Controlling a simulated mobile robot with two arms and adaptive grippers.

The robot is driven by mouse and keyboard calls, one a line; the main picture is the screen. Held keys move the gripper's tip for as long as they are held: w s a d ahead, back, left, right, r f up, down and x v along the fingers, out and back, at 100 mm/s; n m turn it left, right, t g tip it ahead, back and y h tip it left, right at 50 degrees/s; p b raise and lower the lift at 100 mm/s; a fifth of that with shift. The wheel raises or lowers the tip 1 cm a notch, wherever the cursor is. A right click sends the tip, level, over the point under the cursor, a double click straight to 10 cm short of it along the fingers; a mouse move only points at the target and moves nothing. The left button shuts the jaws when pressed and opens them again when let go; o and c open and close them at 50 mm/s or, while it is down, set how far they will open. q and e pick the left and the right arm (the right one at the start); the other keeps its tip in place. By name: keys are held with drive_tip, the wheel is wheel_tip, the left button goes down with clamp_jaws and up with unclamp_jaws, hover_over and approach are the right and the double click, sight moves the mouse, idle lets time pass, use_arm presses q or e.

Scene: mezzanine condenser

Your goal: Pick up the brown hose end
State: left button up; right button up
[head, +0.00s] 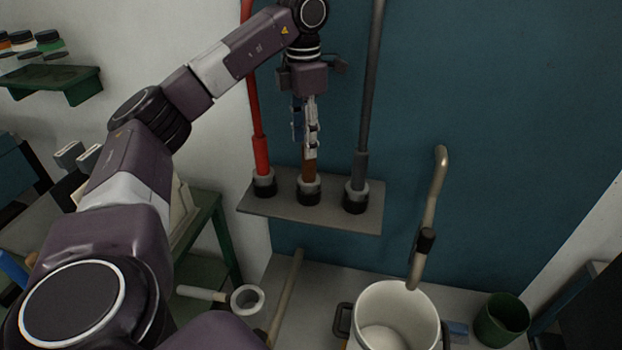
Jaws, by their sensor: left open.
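The brown hose end (309,171) stands upright in the middle holder of a grey shelf (346,219) on the blue wall. My left gripper (306,141) points down right above it, with its fingers open. The fingers overlap the top of the brown hose end in the head view and hide its upper part. I cannot tell whether they touch it. A red hose end (261,155) stands in the left holder and a grey hose end (359,168) in the right one. My right gripper is not in view.
A white pot (396,302) stands below the shelf at the right, with a bent beige pipe (432,205) above it. A dark green bin (501,320) is at the lower right. A green table (212,220) stands at the left.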

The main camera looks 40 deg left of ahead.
sight(309, 167)
use_arm(q)
drive_tip(key=shift+w+a+f, duration=0.1)
drive_tip(key=shift+w+f, duration=0.1)
drive_tip(key=shift+f, duration=0.5)
drive_tip(key=shift+s+f, duration=0.1)
drive_tip(key=shift+f, duration=0.25)
drive_tip(key=shift+s+d+f, duration=0.15)
drive_tip(key=shift+d+f, duration=0.05)
drive_tip(key=shift+f, duration=0.05)
drive_tip(key=shift+d+f, duration=0.1)
drive_tip(key=shift+f, duration=0.15)
drive_tip(key=f, duration=0.1)
drive_tip(key=f+p, duration=0.1)
drive_tip(key=f, duration=0.1)
drive_tip(key=f+p, duration=0.1)
drive_tip(key=shift+w+d+f, duration=0.25)
drive_tip(key=shift+f, duration=0.2)
clamp_jaws()
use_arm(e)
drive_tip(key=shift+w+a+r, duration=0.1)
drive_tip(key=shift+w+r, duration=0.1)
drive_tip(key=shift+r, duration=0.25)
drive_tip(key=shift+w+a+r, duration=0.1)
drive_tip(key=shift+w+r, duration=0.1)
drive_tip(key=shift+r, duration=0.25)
